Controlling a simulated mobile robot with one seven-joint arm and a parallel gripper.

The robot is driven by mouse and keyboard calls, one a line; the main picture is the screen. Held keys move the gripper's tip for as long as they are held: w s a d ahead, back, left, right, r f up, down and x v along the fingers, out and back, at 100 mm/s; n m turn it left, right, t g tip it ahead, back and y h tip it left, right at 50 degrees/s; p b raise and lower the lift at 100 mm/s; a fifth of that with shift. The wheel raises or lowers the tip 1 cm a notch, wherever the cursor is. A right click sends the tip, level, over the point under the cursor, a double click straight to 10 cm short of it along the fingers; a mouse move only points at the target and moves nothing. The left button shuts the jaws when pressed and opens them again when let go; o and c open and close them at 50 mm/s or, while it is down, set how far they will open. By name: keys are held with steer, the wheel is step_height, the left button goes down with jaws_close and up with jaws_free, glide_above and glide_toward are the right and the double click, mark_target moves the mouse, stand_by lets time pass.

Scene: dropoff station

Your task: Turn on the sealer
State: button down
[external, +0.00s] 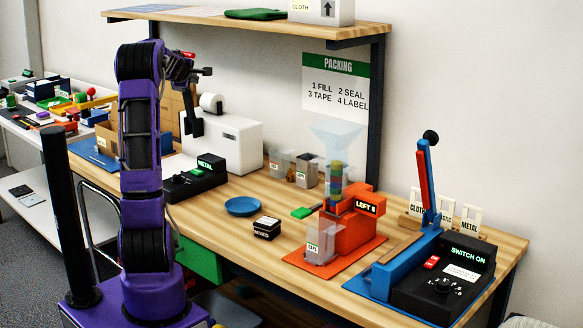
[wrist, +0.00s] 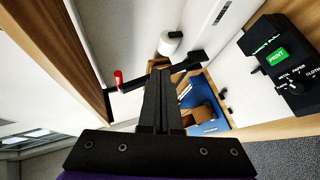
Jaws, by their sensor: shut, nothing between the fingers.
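The sealer (external: 398,262) stands at the right end of the bench. It has a blue body, a raised blue lever (external: 427,180) with a black knob, and a black control box (external: 440,283). The box has a small red switch (external: 432,262), a dial (external: 443,287) and a display reading "SWITCH ON". My gripper (external: 206,71) is shut and empty, high over the bench's left part and far from the sealer. Its closed black fingers also show in the wrist view (wrist: 160,75). The sealer is not in the wrist view.
A black box with a lit display (external: 204,163) and a white machine (external: 235,140) stand near my arm. A blue plate (external: 243,206), a black tin (external: 267,228) and an orange dispenser (external: 350,229) lie between there and the sealer. A shelf (external: 260,27) hangs above.

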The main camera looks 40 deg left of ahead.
steer(key=d+f+m+g+h, duration=0.2)
steer(key=d+f+m+h, duration=0.2)
steer(key=d+f, duration=0.7)
steer(key=d+f+m+g+h, duration=0.25)
steer(key=d+f, duration=0.25)
steer(key=d, duration=1.2)
steer(key=s+d+f+m+g, duration=0.25)
steer(key=s+d+m, duration=0.35)
steer(key=d, duration=0.4)
steer(key=s+d+f+m+g, duration=0.25)
steer(key=s+d+m, duration=0.35)
steer(key=d, duration=0.5)
steer(key=w+d+r+m+h+p, duration=0.1)
steer(key=d+r+m, duration=0.25)
steer(key=d, duration=0.75)
steer(key=w+d+r+m+h+p, duration=0.1)
steer(key=d+r+m+h, duration=0.2)
steer(key=d, duration=0.8)
steer(key=w+d+r+n+t+y, duration=0.1)
steer(key=w+d+t+y, duration=0.1)
steer(key=w+d, duration=0.6)
steer(key=shift+d+y+b, duration=0.3)
steer(key=shift+d+y, duration=0.25)
steer(key=shift+d, duration=0.6)
steer(key=shift+t, duration=0.25)
